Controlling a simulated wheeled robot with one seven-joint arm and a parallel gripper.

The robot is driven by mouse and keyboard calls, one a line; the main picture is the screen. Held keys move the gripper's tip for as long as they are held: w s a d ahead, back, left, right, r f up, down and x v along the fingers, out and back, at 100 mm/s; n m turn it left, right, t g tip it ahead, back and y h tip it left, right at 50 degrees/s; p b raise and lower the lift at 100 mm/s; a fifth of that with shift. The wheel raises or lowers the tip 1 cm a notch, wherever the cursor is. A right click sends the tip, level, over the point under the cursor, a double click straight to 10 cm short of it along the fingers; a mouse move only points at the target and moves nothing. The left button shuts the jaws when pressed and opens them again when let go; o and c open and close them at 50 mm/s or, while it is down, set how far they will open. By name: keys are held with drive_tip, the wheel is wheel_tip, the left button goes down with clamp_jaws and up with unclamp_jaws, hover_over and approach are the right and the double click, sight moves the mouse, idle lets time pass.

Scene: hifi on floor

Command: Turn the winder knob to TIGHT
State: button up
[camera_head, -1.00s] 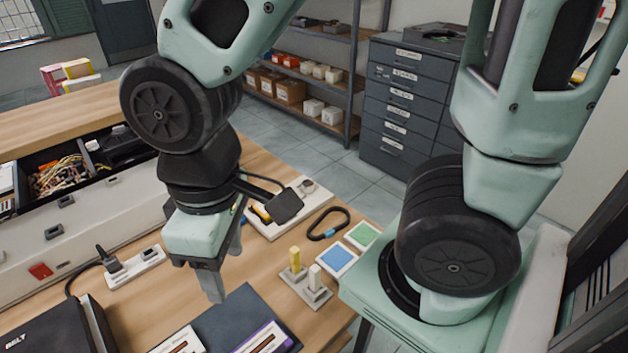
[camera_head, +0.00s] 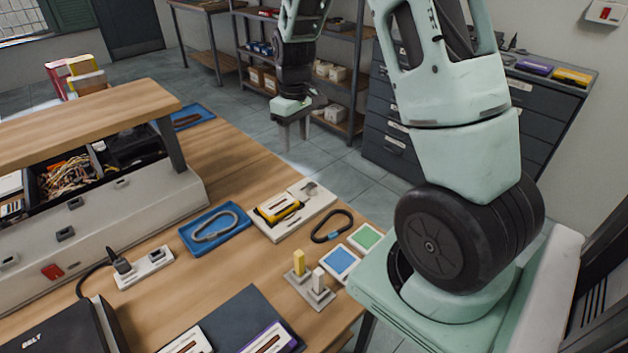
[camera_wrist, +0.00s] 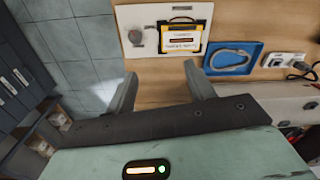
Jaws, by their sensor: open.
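A white board (camera_head: 268,225) lies near the table's right edge, with a yellow-framed panel (camera_head: 279,208) and a small grey knob (camera_head: 309,189) at its far right end. In the wrist view the board (camera_wrist: 150,45) lies beyond the fingertips, with the round grey knob (camera_wrist: 135,37) left of the yellow panel (camera_wrist: 182,37). The panel's lettering and any TIGHT mark are too small to read. My gripper (camera_head: 292,138) is raised beyond the board, fingers apart. In the wrist view my gripper (camera_wrist: 160,76) is open and empty, apart from the knob.
A blue tray (camera_head: 188,240) with a grey loop lies left of the board. A black loop (camera_head: 345,220), blue and green pads (camera_head: 341,262), and a block with upright pegs (camera_head: 310,292) lie nearby. A power strip (camera_head: 146,268) is left. Shelves and drawers stand behind.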

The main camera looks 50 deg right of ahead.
hover_over(312, 186)
drive_tip(key=f, duration=0.1)
drive_tip(key=shift+m, duration=0.3)
wheel_tip(312, 186, down, 17)
drive_tip(key=p, duration=0.3)
drive_tip(key=shift+w+f, duration=0.1)
drive_tip(key=shift+f, duration=0.1)
drive_tip(key=c, duration=1)
